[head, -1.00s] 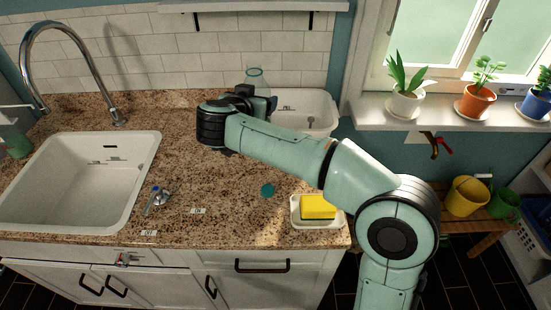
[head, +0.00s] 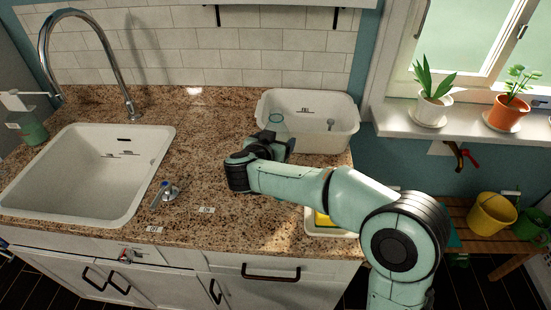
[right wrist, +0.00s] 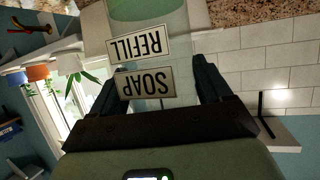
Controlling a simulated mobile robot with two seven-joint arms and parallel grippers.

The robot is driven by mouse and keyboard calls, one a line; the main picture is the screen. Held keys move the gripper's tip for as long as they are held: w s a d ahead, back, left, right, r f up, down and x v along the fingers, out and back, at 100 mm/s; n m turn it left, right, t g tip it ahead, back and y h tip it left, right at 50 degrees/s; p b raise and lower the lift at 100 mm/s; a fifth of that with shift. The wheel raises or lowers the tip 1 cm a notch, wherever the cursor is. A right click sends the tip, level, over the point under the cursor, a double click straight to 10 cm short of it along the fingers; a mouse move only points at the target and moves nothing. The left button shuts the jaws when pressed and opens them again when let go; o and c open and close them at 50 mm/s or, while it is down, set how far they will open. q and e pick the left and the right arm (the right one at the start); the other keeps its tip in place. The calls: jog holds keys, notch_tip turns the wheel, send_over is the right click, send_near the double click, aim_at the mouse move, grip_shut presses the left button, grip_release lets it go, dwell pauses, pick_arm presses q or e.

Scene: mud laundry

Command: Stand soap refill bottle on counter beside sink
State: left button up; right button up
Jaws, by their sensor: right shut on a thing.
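The clear soap refill bottle (head: 277,124) shows its upper part in the head view, in front of the white basin and right of the sink (head: 88,172). My right gripper (head: 283,142) is shut on it. In the right wrist view the bottle (right wrist: 182,45) sits between both fingers. Its SOAP and REFILL labels read upside down, with green liquid at the picture's top. Its base is hidden, so I cannot tell whether it touches the granite counter (head: 200,160). My left gripper is not in view.
A white basin (head: 335,108) stands at the back right of the counter. A soap dish with a yellow sponge (head: 321,219) is partly behind my arm. A green soap dispenser (head: 32,128) stands left of the sink. Counter between sink and gripper is mostly clear.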

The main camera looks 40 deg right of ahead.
notch_tip(320, 180, down, 5)
jog(key=shift+f+b, duration=0.2)
jog(key=shift+b, duration=0.5)
jog(key=shift+f, duration=0.15)
jog(key=o, duration=1.4)
jog(key=shift+r, duration=0.2)
jog(key=p+v, duration=0.1)
jog(key=v, duration=1.1)
